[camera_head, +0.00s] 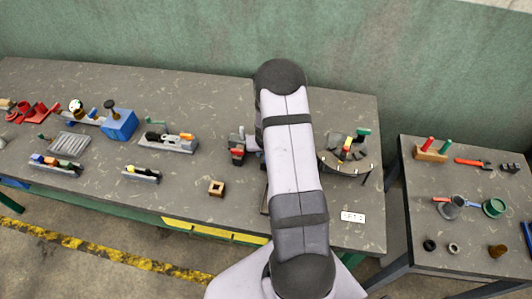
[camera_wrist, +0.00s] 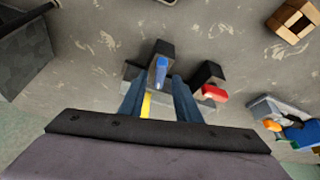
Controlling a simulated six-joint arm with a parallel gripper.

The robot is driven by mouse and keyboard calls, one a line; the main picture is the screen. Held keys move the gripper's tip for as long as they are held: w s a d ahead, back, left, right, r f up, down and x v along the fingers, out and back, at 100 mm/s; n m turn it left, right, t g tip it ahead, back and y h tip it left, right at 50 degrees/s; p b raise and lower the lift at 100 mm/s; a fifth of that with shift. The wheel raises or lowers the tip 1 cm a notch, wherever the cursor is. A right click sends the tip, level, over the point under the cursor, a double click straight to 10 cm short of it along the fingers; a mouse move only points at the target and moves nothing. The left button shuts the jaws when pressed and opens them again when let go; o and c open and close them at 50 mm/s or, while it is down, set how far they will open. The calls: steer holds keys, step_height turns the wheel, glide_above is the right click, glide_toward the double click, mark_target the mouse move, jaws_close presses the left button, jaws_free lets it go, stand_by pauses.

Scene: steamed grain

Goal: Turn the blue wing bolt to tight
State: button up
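The blue wing bolt (camera_wrist: 161,70) shows in the wrist view, upright on a dark block of a grey fixture. My gripper (camera_wrist: 157,88) is open, with one blue-grey finger on each side of the line to the bolt. I see nothing held between the fingers; whether they touch the bolt I cannot tell. A red wing piece (camera_wrist: 214,93) sits on another dark block just right of the fingers. In the head view the red piece (camera_head: 237,153) shows left of my arm, which hides the blue bolt and my gripper.
A wooden square block (camera_head: 216,188) stands left in front. A white label plate (camera_head: 353,217) is near the front edge.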

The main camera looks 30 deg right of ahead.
steer(key=shift+s, duration=0.15)
steer(key=shift+v, duration=1.35)
steer(key=shift+s+a+f+b, duration=0.15)
steer(key=shift+a+b, duration=0.05)
steer(key=shift+b, duration=0.4)
steer(key=s+a+b, duration=0.5)
steer(key=s+b, duration=0.3)
steer(key=s, duration=0.2)
steer(key=shift+a+r, duration=0.25)
steer(key=shift+a, duration=0.15)
steer(key=shift+o, duration=0.4)
